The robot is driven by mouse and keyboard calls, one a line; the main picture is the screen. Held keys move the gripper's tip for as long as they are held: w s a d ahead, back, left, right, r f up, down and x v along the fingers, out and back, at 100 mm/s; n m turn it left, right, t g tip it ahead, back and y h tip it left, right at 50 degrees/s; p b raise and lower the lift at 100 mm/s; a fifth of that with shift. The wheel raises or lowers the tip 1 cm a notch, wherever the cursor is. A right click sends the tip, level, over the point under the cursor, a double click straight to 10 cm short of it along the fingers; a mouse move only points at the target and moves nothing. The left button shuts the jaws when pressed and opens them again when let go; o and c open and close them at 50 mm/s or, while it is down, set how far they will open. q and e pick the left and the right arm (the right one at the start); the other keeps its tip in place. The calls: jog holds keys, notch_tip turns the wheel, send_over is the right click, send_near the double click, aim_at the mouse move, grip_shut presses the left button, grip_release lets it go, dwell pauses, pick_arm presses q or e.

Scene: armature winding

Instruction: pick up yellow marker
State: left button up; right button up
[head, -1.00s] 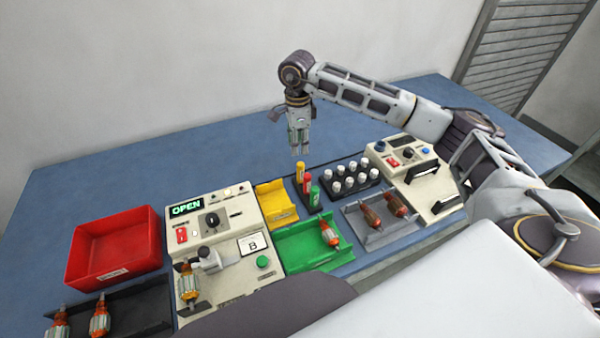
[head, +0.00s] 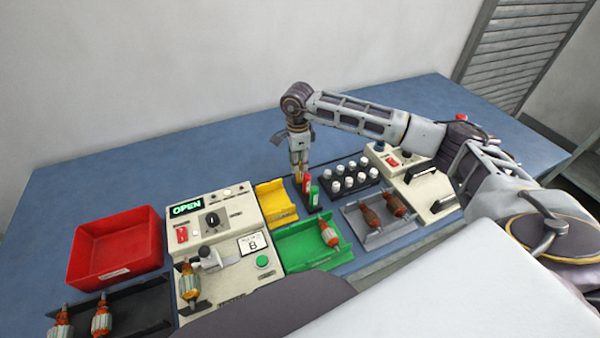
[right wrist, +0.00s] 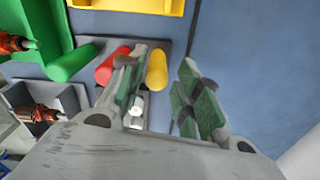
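The yellow marker (right wrist: 156,70) stands in a dark holder (right wrist: 165,47) beside the red marker (right wrist: 111,64) and the green marker (right wrist: 71,62). My right gripper (head: 299,170) is directly over the yellow marker, pointing down. In the right wrist view its fingers are apart, with the yellow marker showing between them, closer to the left finger. I cannot tell whether a finger touches it. In the head view the fingers mostly hide the yellow marker. My left gripper is not in view.
The yellow tray (head: 276,200) is left of the holder, and the green tray (head: 295,250) is in front. A black rack of white-capped pieces (head: 349,190) stands close on the right. The blue table (head: 190,150) behind is clear.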

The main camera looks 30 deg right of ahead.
aim_at(300, 171)
jog(key=shift+f, duration=0.15)
jog(key=shift+s+f, duration=0.1)
jog(key=shift+f, duration=0.2)
jog(key=f, duration=0.1)
jog(key=f+p, duration=0.1)
jog(key=shift+s+d+f, duration=0.1)
jog(key=shift+d+f, duration=0.1)
jog(key=shift+f, duration=0.95)
jog(key=shift+c, duration=0.8)
grip_shut()
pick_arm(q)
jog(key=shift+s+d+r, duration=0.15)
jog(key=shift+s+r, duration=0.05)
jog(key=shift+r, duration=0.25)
